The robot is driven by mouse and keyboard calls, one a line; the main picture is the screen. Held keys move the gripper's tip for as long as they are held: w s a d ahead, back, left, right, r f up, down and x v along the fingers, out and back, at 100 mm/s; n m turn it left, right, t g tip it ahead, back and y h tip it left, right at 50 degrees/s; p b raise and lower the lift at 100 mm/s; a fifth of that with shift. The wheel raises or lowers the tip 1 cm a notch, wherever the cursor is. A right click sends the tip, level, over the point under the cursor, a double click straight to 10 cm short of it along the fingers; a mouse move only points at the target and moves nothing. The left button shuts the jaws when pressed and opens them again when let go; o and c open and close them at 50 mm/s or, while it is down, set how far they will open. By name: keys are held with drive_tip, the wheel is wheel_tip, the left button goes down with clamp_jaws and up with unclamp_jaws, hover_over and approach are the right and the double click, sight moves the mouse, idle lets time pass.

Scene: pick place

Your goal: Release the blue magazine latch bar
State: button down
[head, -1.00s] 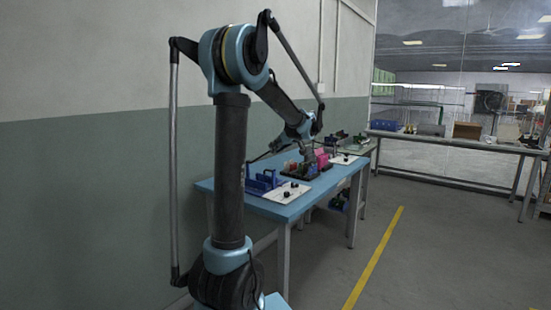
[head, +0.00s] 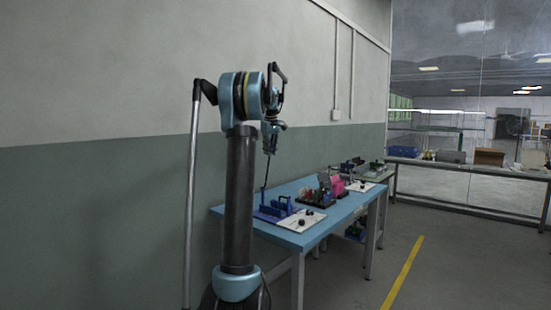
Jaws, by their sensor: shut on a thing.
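My gripper (head: 269,146) is small in the head view, at the end of my folded arm, above the left part of the blue table. It is shut on a long thin dark rod (head: 265,178) that points down, slightly tilted. The rod's lower end is close to the blue fixture (head: 273,212) at the table's left end; I cannot tell whether they touch. The fixture has upright blue parts on a low base. Its latch bar cannot be told apart at this size.
A white board (head: 301,222) with dark knobs lies just right of the fixture. A dark tray (head: 317,200) with mixed parts and a pink block (head: 337,186) stand farther along the blue table (head: 328,224). A wall runs behind; floor on the right is open.

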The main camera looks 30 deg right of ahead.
drive_tip(key=w+a+g+h, duration=0.1)
drive_tip(key=w+a+g, duration=0.2)
drive_tip(key=w, duration=0.6)
drive_tip(key=shift+a+g, duration=0.3)
drive_tip(key=shift+a, duration=0.1)
drive_tip(key=shift+w, duration=0.25)
drive_tip(key=c, duration=1.5)
unclamp_jaws()
drive_tip(key=shift+w+a+f, duration=0.1)
drive_tip(key=shift+o, duration=0.2)
drive_tip(key=shift+r, duration=0.2)
drive_tip(key=v, duration=1.1)
drive_tip(key=shift+a+r, duration=0.2)
drive_tip(key=shift+r, duration=0.1)
